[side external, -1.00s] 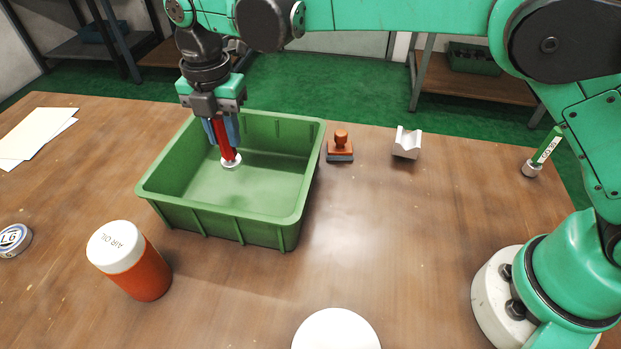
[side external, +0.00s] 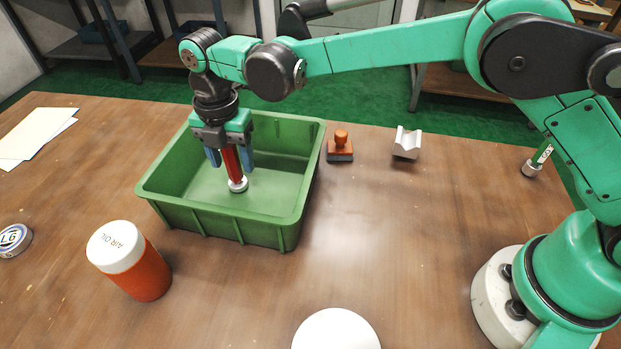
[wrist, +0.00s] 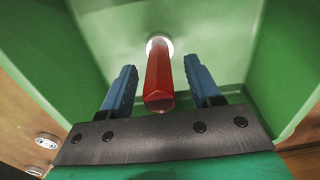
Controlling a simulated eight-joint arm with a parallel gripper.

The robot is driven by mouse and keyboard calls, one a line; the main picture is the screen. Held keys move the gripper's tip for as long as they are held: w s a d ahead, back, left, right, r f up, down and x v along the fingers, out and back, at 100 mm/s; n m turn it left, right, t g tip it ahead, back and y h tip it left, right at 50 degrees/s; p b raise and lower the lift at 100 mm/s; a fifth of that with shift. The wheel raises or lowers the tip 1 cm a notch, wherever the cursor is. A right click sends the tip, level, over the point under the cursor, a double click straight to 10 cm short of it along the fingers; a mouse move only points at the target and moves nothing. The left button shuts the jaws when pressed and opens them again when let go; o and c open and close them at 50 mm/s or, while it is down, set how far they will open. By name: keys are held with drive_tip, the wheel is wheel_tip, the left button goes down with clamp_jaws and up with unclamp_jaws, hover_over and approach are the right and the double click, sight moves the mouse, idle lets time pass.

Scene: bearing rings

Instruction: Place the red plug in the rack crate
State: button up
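The red plug (side external: 233,166) stands upright on its white end inside the green rack crate (side external: 160,212). In the wrist view the plug (wrist: 160,78) lies between the two blue fingers, with a gap on each side. My gripper (side external: 230,158) is open, low inside the crate, with its fingers around the plug's upper part but apart from it. The wrist view also shows the open fingers of my gripper (wrist: 162,88). The plug's white end (side external: 238,185) appears to rest on the crate floor.
An orange stamp (side external: 340,146) and a white V-shaped block (side external: 407,143) stand right of the crate. An orange jar with a white lid (side external: 142,264) is in front. A round tin (side external: 14,240) and papers (side external: 36,135) lie at left. A green marker-like item (side external: 535,162) is far right.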

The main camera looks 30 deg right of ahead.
wheel_tip(320, 180, up, 12)
drive_tip(key=shift+f, duration=0.2)
drive_tip(key=s+d+r+m+t, duration=0.2)
drive_tip(key=d+m, duration=0.4)
drive_tip(key=s+d+r+m+t, duration=0.1)
drive_tip(key=d+r+m, duration=0.2)
drive_tip(key=d+m, duration=0.3)
drive_tip(key=s+d+f+m+t, duration=0.4)
drive_tip(key=s+d+f+m, duration=0.4)
drive_tip(key=s+m, duration=0.3)
drive_tip(key=d+m, duration=0.1)
drive_tip(key=m, duration=0.3)
drive_tip(key=shift+d, duration=0.4)
